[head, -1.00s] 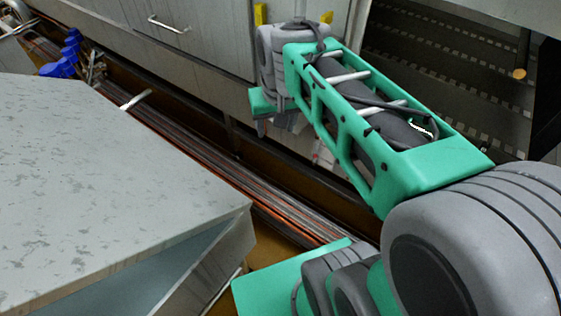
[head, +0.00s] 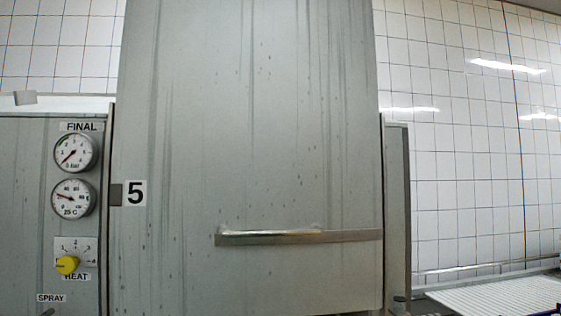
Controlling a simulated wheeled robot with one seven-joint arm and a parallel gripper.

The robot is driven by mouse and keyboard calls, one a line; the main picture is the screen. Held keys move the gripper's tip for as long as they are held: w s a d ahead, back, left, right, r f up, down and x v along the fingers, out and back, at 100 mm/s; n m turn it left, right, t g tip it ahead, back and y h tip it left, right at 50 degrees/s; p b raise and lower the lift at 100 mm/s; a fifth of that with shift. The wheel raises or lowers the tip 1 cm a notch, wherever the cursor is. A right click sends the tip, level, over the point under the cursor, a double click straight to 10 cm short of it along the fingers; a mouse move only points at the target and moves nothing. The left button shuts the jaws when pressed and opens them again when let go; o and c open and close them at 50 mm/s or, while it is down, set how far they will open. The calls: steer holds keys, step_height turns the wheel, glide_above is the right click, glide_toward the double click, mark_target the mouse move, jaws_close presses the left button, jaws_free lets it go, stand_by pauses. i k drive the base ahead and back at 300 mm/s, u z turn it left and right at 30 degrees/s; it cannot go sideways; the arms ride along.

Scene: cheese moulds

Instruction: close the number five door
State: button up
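The number five door (head: 250,150) is a tall grey metal panel that fills the middle of the head view. A black "5" label (head: 135,193) is on its left side. A horizontal metal bar handle (head: 300,237) crosses its lower right part. The door's top edge is out of view. I cannot tell from this view how far open it stands. My gripper is not in view.
A grey control panel (head: 30,200) with two gauges and a yellow knob (head: 67,265) is at the left. A narrow grey post (head: 397,210) stands right of the door. White tiled wall (head: 470,150) is behind. A white ribbed surface (head: 500,297) is at lower right.

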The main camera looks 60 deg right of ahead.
mark_target(247, 174)
steer(key=k, duration=0.5)
steer(key=u, duration=0.05)
